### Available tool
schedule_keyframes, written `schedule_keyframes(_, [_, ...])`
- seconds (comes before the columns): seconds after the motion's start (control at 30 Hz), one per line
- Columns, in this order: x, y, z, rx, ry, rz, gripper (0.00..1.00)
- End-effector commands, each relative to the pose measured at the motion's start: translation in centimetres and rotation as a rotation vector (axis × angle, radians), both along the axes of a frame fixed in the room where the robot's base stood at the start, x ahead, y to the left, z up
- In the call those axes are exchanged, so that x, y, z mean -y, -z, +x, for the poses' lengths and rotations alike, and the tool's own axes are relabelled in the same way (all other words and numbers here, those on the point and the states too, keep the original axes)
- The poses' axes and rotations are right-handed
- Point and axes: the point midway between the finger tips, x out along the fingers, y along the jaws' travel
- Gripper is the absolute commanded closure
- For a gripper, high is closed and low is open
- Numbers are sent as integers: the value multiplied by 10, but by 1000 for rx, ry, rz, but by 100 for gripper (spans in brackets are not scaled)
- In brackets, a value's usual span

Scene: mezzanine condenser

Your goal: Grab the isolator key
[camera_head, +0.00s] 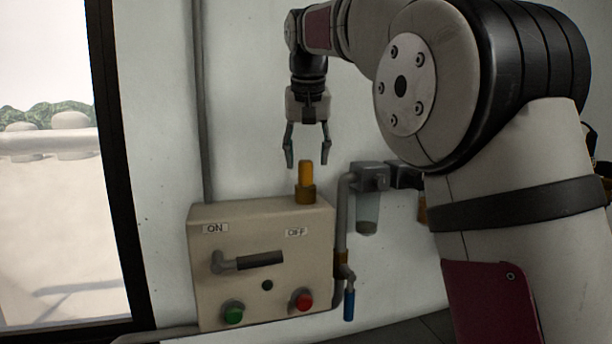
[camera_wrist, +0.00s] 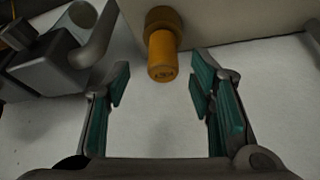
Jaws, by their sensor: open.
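The isolator key appears to be the yellow-orange cylinder (camera_head: 305,174) standing upright in a brown collar on top of the beige switch box (camera_head: 209,271). In the wrist view the key (camera_wrist: 163,52) points toward me, with small, hard-to-read lettering on its end. My gripper (camera_head: 307,160) hangs fingers-down just above the key, open and empty. In the wrist view my fingertips (camera_wrist: 160,76) lie to either side of the key's end, with a gap on both sides.
The wall around my gripper is bare.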

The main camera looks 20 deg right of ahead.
Motion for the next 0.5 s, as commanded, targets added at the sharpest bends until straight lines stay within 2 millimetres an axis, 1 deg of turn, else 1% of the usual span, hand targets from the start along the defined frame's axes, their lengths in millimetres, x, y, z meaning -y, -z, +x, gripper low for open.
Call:
schedule_keyframes(0.1, [-2, 16, 5, -4, -1, 0, 51])
schedule_keyframes(0.2, [0, 26, 10, -2, 0, 0, 51])
schedule_keyframes(0.3, [1, 30, 12, 0, 0, 0, 51])
schedule_keyframes(0.5, [1, 31, 13, 0, 0, 1, 51])
